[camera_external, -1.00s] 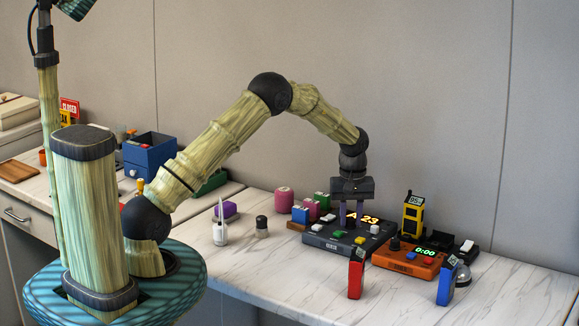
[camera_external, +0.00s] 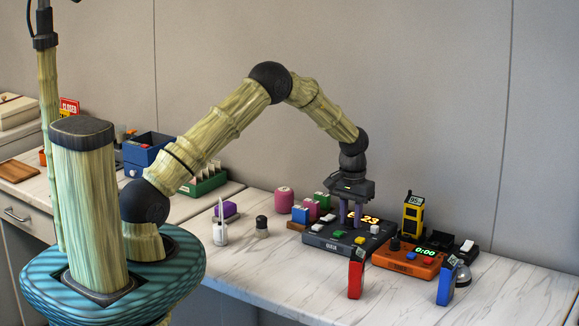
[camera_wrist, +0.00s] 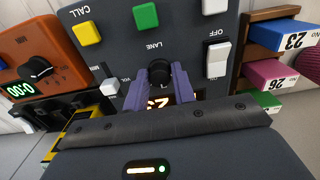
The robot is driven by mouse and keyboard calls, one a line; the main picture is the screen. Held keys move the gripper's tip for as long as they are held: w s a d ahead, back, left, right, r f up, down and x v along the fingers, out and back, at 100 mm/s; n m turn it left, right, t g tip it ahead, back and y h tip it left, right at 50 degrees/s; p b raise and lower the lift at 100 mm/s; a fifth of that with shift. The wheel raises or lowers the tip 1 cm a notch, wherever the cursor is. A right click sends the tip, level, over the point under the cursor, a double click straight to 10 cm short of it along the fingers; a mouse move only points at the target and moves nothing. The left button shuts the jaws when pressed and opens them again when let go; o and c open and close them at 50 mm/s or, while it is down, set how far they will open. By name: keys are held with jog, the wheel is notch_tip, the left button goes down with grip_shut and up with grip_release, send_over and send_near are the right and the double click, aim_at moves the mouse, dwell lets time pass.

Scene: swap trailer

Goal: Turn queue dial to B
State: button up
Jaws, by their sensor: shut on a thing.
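The queue console is a dark grey box on the counter in the external view (camera_external: 318,240), and it fills the middle of the wrist view (camera_wrist: 112,48). Its black dial (camera_wrist: 158,73), under the word LANE, sits between my gripper's purple fingers (camera_wrist: 158,84). My gripper (camera_external: 351,222) points down at the console and is shut on this dial. The amber display (camera_external: 370,219) shows 23. Its letter is hidden behind a finger, so I cannot read the lane. The dial's pointer is not clear.
An orange timer box (camera_external: 405,263) with its own knob stands right of the console. A red handheld (camera_external: 356,275) and a blue one (camera_external: 446,284) stand in front. Coloured numbered blocks (camera_external: 312,209) sit left of the console.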

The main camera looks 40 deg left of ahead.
aim_at(350, 218)
jog(key=shift+w+r, duration=0.1)
jog(key=o, duration=1)
notch_tip(350, 218, up, 17)
jog(key=shift+r, duration=0.2)
jog(key=shift+a, duration=0.1)
dwell(0.4)
